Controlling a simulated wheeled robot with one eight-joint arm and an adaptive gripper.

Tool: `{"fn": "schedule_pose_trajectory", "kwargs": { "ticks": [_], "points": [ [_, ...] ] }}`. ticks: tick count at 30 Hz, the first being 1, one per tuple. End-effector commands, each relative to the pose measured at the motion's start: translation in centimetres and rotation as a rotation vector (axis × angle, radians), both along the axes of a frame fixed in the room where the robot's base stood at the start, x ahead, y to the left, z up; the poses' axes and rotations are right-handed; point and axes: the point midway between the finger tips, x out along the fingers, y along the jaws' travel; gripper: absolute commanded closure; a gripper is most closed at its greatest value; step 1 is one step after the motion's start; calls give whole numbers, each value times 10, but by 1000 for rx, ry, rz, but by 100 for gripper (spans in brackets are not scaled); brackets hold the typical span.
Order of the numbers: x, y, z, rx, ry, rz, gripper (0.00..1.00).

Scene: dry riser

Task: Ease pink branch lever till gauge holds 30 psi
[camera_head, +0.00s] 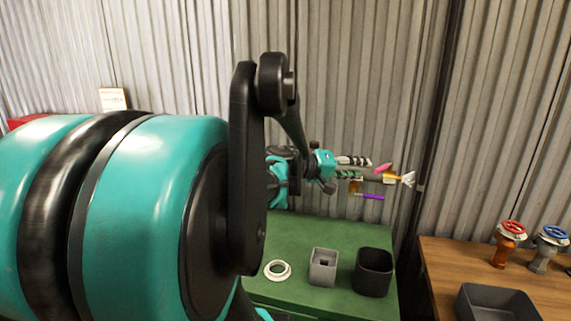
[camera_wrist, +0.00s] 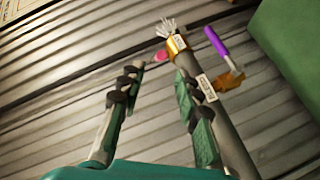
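The pink lever (camera_head: 383,168) is at the far end of a grey pipe, just beyond my fingertips; it also shows in the wrist view (camera_wrist: 160,57). My gripper (camera_wrist: 157,75) is open, its fingers apart with nothing between them. The pink lever lies ahead of the gap, apart from the left fingertip. The right finger overlaps the pipe (camera_wrist: 232,145) in the picture; contact is unclear. A brass fitting (camera_wrist: 177,46) joins the pipe near the pink lever. A purple lever (camera_wrist: 215,41) is on a side branch. I cannot make out a gauge or its reading.
White splayed strands (camera_wrist: 168,27) show at the pipe's end. Red (camera_head: 509,242) and blue (camera_head: 548,248) valves stand at right.

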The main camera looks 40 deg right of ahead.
Motion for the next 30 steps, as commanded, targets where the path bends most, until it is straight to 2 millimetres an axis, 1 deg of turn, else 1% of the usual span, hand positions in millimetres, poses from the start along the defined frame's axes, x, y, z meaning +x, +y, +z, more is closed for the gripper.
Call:
{"fn": "schedule_pose_trajectory", "kwargs": {
  "ticks": [1,9,15,21,30],
  "points": [
    [-3,-7,-1,0,0,-5,67],
    [-14,-48,-10,1,-1,-6,67],
    [-20,-74,-16,0,0,-4,67],
    [-23,-86,-19,0,-2,-1,67],
    [-23,-88,-20,0,-1,0,67]
  ]
}}
